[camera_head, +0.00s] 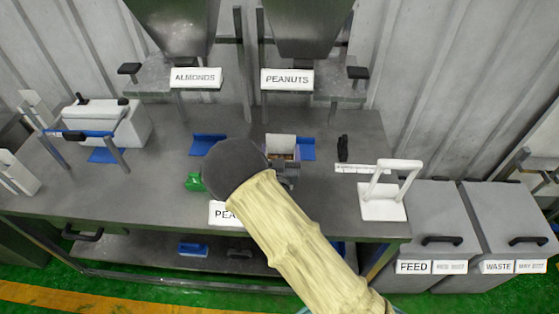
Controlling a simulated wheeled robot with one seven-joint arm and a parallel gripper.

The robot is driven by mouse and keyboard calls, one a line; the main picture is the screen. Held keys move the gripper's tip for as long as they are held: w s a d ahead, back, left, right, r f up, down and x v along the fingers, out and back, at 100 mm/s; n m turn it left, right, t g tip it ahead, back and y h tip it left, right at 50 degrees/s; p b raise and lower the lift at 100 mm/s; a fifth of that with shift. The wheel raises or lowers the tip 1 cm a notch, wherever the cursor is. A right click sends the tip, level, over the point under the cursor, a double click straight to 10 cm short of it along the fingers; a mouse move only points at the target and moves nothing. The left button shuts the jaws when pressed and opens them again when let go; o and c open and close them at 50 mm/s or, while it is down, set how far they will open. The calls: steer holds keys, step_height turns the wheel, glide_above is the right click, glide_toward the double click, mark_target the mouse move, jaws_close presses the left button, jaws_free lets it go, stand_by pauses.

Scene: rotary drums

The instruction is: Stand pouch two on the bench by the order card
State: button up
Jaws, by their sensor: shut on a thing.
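A pale pouch (281,143) with a brownish lower part stands upright at the middle of the bench (160,180). My gripper (285,169) is at its near side and appears shut on it. The fingertips are small and partly hidden, as is the pouch's lower part. I see no number on the pouch, so I cannot tell whether it is pouch two.
Blue scoop-like pieces (207,143) lie behind my arm, and a green object (194,182) lies left of it. A white frame-shaped device (384,205) stands at the right. A white sealer-like machine (110,125) stands at the left. The bench's left front is clear.

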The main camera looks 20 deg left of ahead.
steer(key=shift+a+f+p, duration=0.1)
steer(key=shift+f+p, duration=0.35)
steer(key=shift+f, duration=1.6)
steer(key=o, duration=1.6)
steer(key=shift+c, duration=0.2)
steer(key=shift+r, duration=0.15)
steer(key=shift+s, duration=0.2)
steer(key=b+v, duration=0.4)
steer(key=v, duration=0.7)
steer(key=shift+s+b, duration=0.3)
steer(key=shift+s, duration=0.05)
